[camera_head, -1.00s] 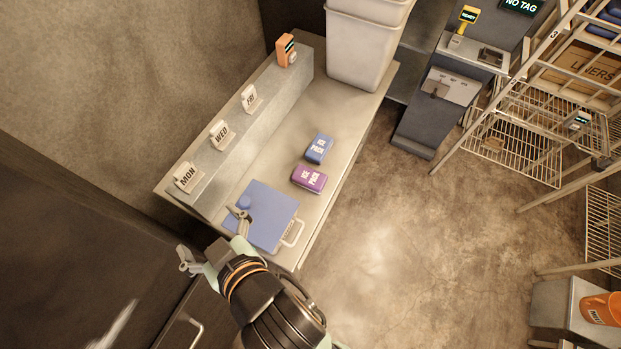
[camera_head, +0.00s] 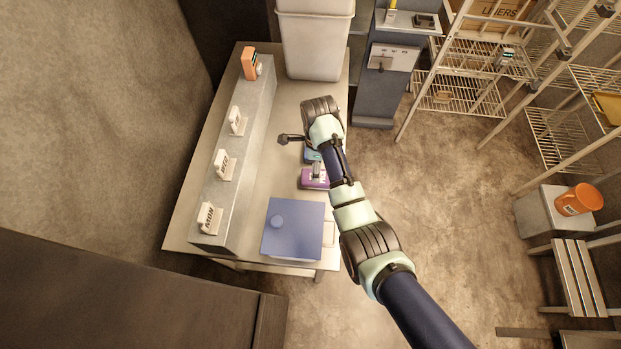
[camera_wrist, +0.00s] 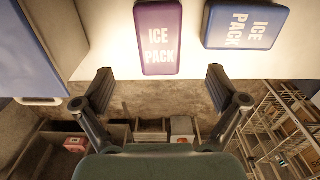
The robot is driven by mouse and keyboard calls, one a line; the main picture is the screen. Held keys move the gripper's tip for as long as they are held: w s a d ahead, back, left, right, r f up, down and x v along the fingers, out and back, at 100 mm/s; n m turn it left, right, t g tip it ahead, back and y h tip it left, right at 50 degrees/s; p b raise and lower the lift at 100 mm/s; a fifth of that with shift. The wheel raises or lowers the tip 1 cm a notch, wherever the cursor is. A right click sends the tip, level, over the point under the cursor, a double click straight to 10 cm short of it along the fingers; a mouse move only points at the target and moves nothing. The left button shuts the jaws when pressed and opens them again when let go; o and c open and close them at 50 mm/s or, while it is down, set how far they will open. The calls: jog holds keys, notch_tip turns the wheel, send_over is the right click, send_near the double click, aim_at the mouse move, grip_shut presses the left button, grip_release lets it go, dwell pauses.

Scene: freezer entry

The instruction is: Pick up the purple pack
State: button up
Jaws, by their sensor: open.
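The purple pack (camera_head: 313,178), labelled ICE PACK, lies flat on the steel table, partly hidden by my arm in the head view. In the wrist view the purple pack (camera_wrist: 158,38) is upper centre, ahead of and between my fingertips, apart from them. My gripper (camera_wrist: 158,82) is open and empty. In the head view my gripper (camera_head: 299,152) is over the table by the packs, its fingers partly hidden. The blue ice pack (camera_wrist: 245,24) lies just right of the purple one in the wrist view; in the head view it (camera_head: 311,156) is mostly hidden behind my wrist.
A blue lidded box (camera_head: 295,232) stands at the table's near end. A ledge (camera_head: 243,130) with MON and other day tags runs along the left. A white bin (camera_head: 316,45) stands at the far end. Wire shelves (camera_head: 470,92) are to the right, beyond open floor.

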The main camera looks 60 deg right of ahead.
jog(key=f, duration=0.5)
jog(key=f+b, duration=0.1)
jog(key=f, duration=0.1)
jog(key=shift+s+f, duration=0.25)
jog(key=shift+c, duration=0.2)
jog(key=c, duration=1.4)
notch_tip(320, 180, up, 20)
jog(key=p, duration=0.7)
jog(key=shift+p, duration=0.4)
